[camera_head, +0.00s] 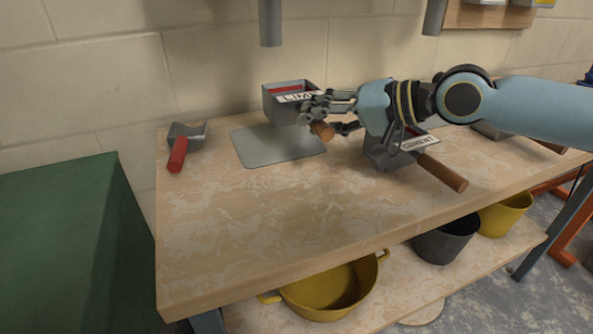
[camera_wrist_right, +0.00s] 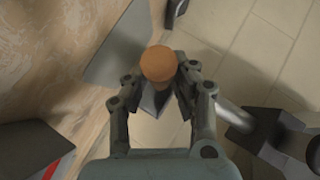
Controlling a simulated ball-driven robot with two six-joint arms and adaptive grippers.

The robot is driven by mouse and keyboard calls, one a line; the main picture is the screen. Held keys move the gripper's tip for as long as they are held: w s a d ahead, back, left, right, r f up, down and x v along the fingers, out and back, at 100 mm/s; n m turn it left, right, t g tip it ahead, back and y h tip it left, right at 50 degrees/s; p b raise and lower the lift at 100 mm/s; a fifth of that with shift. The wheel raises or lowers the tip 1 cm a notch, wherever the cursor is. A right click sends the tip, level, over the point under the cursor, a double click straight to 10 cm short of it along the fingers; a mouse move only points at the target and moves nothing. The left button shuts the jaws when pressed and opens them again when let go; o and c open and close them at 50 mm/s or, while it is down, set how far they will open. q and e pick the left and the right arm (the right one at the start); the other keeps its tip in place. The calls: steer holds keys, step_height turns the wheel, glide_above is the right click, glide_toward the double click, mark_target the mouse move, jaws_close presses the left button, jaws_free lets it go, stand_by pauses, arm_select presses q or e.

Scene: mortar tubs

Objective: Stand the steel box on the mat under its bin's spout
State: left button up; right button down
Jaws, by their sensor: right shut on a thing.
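The steel box (camera_head: 275,108) has a white label reading "LIM…", partly covered by my fingers, and a red band inside. It is upright at the back of the grey mat (camera_head: 258,153); I cannot tell whether it touches the mat. A grey spout (camera_head: 270,22) hangs above, slightly left of the box. My right gripper (camera_head: 318,116) comes from the right and is shut on the box's wooden handle (camera_head: 323,131). The handle's round end (camera_wrist_right: 158,63) shows between the fingers in the right wrist view. My left gripper is not in view.
A second labelled box (camera_head: 377,157) with a wooden handle (camera_head: 442,172) stands right of the mat, below my right wrist. A red-handled scoop (camera_head: 178,154) lies at left. A second spout (camera_head: 433,17) hangs at right. The worktop's front (camera_head: 250,225) is clear.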

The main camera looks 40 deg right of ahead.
steer(key=x, duration=0.2)
steer(key=b+x, duration=0.1)
steer(key=x, duration=0.1)
steer(key=shift+s+a+f, duration=0.15)
steer(key=shift+a+f, duration=0.15)
step_height(320, 180, down, 4)
steer(key=shift+f+b, duration=0.1)
steer(key=shift+b, duration=1.05)
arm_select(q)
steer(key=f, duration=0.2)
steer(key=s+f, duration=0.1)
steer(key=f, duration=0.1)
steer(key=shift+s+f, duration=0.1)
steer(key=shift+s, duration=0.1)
arm_select(e)
steer(key=c, duration=1.1)
jaws_free()
